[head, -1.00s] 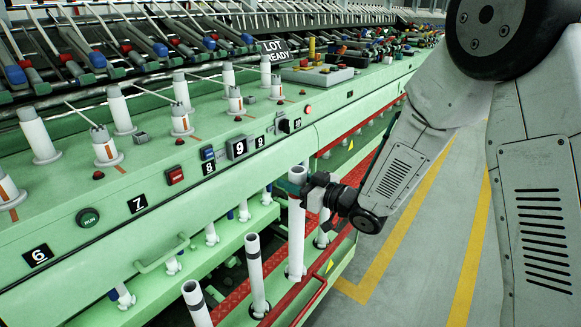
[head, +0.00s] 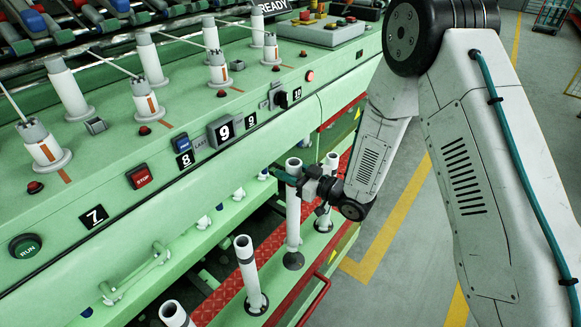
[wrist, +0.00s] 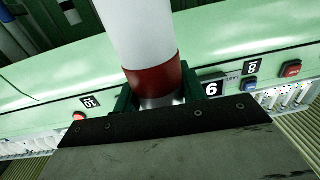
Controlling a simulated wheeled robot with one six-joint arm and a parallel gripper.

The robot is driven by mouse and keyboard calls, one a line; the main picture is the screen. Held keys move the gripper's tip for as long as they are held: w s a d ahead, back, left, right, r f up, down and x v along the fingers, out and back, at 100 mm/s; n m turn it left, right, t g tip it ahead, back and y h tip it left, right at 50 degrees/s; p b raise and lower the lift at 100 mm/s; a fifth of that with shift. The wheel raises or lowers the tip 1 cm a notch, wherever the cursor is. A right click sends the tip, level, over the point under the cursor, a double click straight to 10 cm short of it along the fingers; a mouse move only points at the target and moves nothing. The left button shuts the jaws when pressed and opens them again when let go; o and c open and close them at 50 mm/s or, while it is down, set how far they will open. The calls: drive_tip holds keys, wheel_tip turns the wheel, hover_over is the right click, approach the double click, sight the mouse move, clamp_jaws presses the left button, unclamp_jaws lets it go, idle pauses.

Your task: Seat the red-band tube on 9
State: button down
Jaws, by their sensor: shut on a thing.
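My gripper (head: 297,180) is shut on a white tube (head: 293,222), held roughly upright in front of the green machine. The wrist view shows the tube (wrist: 142,35) with its red band (wrist: 152,80) right at the green fingers (wrist: 157,98). In the head view the band is not visible. The tube's lower end is above or at a dark round foot (head: 293,261); I cannot tell whether they touch. A large 9 display (head: 222,130) and a small 9 label (head: 251,120) are on the machine front, left of my gripper.
White banded tubes (head: 249,275) stand on the lower shelf beside the held one; another (head: 328,196) is just behind. Orange-striped spindles (head: 220,72) line the green deck. A red rail (head: 305,300) edges the shelf. Grey floor (head: 400,240) is clear at right.

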drive_tip(key=shift+d, duration=0.15)
drive_tip(key=shift+s+f, duration=0.1)
drive_tip(key=shift+f, duration=2.25)
drive_tip(key=shift+f, duration=1.6)
